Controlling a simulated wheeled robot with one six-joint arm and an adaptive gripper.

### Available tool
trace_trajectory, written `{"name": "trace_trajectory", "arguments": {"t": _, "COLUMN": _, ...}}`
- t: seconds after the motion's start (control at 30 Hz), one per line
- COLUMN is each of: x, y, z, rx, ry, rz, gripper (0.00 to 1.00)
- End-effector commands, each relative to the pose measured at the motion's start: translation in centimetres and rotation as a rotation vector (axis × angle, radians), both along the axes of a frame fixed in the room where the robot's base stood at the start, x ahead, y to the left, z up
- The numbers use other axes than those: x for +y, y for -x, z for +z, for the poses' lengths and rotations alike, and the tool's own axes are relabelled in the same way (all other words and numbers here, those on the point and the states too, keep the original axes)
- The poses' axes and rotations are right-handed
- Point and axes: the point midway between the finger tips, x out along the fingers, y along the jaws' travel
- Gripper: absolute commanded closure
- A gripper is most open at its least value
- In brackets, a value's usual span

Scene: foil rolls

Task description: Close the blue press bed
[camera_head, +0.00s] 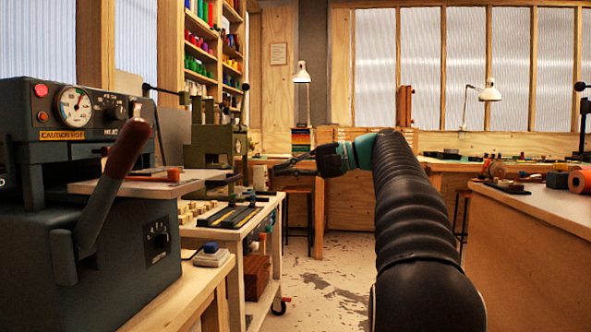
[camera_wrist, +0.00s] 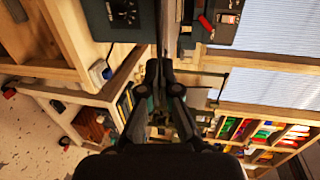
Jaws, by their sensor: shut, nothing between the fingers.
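The blue-grey press (camera_head: 75,240) stands at the left, with a gauge, a yellow caution label and a long brown-gripped lever (camera_head: 125,155). Its flat grey bed (camera_head: 125,188) sticks out to the right of the press body, with a small orange-red piece on top. My gripper (camera_head: 279,167) is shut and empty, in the air to the right of the bed and apart from it. In the wrist view my gripper (camera_wrist: 160,64) shows shut fingers, and a dark press panel with a dial (camera_wrist: 122,12) lies at the top.
A wooden cart (camera_head: 235,225) with small blocks and dark strips stands beyond the press. A green press (camera_head: 212,147) is behind it. A workbench (camera_head: 540,205) with rolls stands at the right. The floor (camera_head: 320,265) between is clear.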

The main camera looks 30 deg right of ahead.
Motion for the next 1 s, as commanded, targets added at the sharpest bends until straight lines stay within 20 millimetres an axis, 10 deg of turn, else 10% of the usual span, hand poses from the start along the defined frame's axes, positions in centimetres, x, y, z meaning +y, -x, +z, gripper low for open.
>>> {"name": "trace_trajectory", "arguments": {"t": 0.43, "x": 6.1, "y": -4.2, "z": -1.5, "rx": 0.0, "ry": 0.0, "rz": 0.002, "gripper": 1.0}}
{"name": "trace_trajectory", "arguments": {"t": 1.0, "x": 7.2, "y": -5.1, "z": -1.9, "rx": -0.001, "ry": 0.001, "rz": -0.001, "gripper": 1.0}}
